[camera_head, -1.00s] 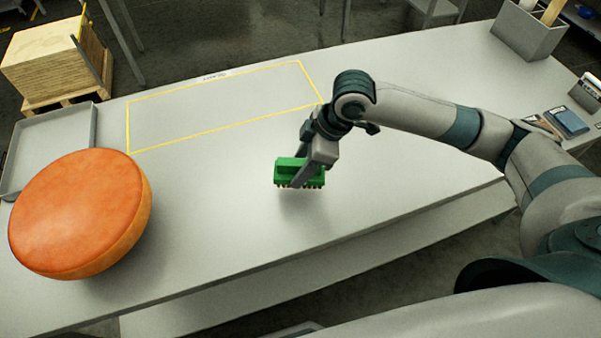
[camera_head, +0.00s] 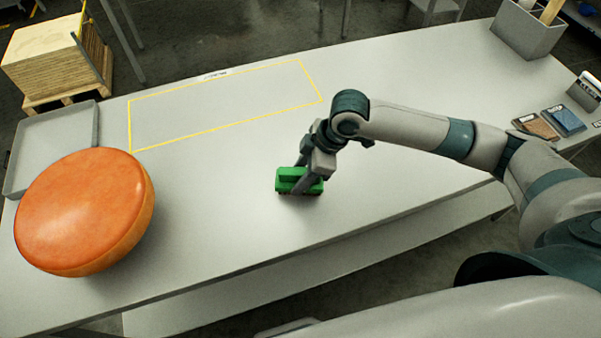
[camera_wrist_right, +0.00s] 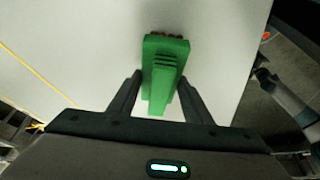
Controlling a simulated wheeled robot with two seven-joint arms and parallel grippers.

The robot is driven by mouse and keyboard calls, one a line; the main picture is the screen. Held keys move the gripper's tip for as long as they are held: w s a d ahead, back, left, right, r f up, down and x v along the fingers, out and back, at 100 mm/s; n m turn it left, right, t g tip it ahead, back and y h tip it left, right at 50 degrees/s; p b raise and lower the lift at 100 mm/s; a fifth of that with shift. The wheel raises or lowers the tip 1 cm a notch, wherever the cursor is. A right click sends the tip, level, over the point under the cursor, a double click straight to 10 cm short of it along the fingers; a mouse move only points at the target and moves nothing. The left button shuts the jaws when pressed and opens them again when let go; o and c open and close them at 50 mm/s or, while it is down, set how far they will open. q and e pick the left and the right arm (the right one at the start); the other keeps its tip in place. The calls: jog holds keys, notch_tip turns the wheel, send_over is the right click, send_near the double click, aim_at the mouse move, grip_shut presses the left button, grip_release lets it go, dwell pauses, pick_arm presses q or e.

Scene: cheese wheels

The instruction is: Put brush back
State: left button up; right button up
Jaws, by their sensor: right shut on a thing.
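The green brush (camera_head: 290,174) is at the middle of the grey table, with its bristles facing down. My right gripper (camera_head: 303,184) is shut on the brush from above. The brush sits very low over the table; I cannot tell whether its bristles touch the top. In the right wrist view the brush (camera_wrist_right: 163,65) extends out between the two fingers of my right gripper (camera_wrist_right: 160,98), and a few brown bristles show at its far end. My left gripper is not in view.
A large orange cheese wheel (camera_head: 82,208) stands at the left, beside a grey tray (camera_head: 45,145). A yellow outlined rectangle (camera_head: 225,105) on the table is empty. A grey bin (camera_head: 527,35) holding handles is at the far right, near small brown and blue items (camera_head: 563,120).

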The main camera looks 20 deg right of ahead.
jog(key=o, duration=1)
jog(key=shift+f, duration=0.1)
jog(key=shift+d+r, duration=0.25)
jog(key=shift+r, duration=0.3)
jog(key=b+v, duration=0.2)
jog(key=v, duration=0.9)
jog(key=shift+a+r, duration=0.1)
jog(key=shift+s, duration=0.1)
